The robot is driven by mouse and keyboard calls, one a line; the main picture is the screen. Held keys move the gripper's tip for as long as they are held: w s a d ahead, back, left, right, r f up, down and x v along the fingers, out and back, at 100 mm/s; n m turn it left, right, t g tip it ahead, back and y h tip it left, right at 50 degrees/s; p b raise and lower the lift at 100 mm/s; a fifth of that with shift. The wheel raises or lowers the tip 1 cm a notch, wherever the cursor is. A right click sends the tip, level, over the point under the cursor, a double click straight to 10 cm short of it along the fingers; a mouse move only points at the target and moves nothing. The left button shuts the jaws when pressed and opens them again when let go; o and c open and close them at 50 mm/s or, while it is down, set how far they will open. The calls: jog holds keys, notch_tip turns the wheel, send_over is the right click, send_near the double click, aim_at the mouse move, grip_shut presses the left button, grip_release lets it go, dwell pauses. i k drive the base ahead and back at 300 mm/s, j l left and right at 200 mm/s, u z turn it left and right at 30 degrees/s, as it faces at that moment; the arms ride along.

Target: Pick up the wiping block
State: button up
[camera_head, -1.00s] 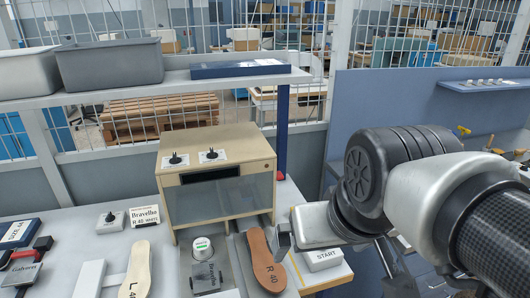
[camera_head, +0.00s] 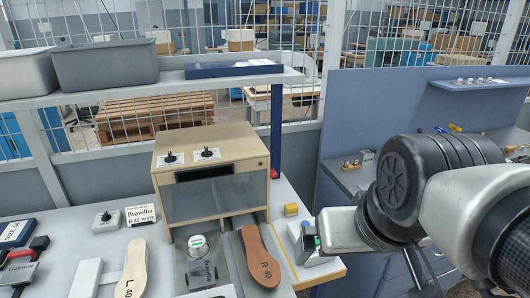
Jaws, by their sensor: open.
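A small yellow block (camera_head: 291,210), which looks like the wiping block, lies on the white bench top right of the wooden-cased machine. My gripper (camera_head: 307,243) is over the right end of the bench, just in front of the yellow block and a little to its right. The jaws are open, and the block is outside them. A small green patch shows at the gripper; I cannot tell what it belongs to. My wrist and gripper largely hide the START box (camera_head: 318,261).
The machine (camera_head: 211,199) stands left of the block. A brown sole marked R 40 (camera_head: 260,255) and a pale sole marked L 40 (camera_head: 134,265) lie in front. A blue shelf post (camera_head: 277,130) rises behind. A blue partition (camera_head: 400,105) stands at the right.

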aim_at(290, 210)
jog(key=i+l, duration=0.15)
jog(key=l, duration=0.25)
jog(key=i+l, duration=0.15)
jog(key=l, duration=0.2)
jog(key=i+l, duration=0.2)
jog(key=l, duration=0.2)
jog(key=i+l, duration=0.15)
jog(key=l, duration=0.2)
